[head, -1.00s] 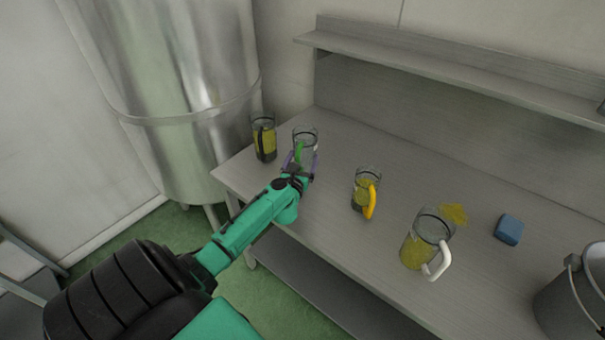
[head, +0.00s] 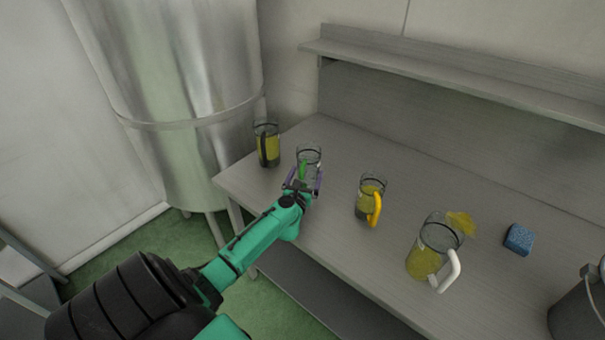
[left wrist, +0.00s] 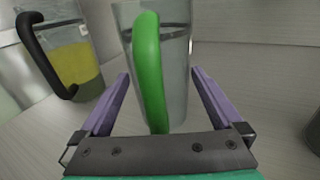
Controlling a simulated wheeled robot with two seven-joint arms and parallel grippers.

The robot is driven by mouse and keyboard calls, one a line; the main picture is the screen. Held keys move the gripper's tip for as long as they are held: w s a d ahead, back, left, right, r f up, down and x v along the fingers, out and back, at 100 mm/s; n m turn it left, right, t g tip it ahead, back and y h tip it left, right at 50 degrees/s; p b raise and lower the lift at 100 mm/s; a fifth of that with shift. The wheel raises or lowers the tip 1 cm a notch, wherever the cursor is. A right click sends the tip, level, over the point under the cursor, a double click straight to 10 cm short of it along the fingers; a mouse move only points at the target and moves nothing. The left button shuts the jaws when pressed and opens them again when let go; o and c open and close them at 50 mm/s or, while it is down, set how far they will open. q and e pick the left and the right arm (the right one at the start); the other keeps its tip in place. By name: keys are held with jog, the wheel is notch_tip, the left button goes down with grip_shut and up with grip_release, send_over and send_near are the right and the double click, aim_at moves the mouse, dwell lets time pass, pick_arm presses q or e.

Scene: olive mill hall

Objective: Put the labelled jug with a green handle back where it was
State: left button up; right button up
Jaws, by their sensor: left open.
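The green-handled jug (head: 314,156) is clear glass with a dark band near its rim and looks empty. It stands upright on the steel table, near the left end. My left gripper (head: 303,185) is open at its near side. In the left wrist view the jug (left wrist: 178,75) is between the spread purple fingers (left wrist: 160,100), with a gap on both sides. Its green handle (left wrist: 149,70) faces my gripper. No label can be made out on it. My right gripper is not in view.
A black-handled jug (head: 268,145) of yellow-green liquid stands left of it. To the right are a yellow-handled jug (head: 368,195), a white-handled jug (head: 424,262), a yellow spill (head: 462,222), a blue sponge (head: 519,239) and a bucket (head: 580,312). A shelf (head: 450,75) runs behind.

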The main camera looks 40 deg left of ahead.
pick_arm(q)
jog(key=v, duration=1.2)
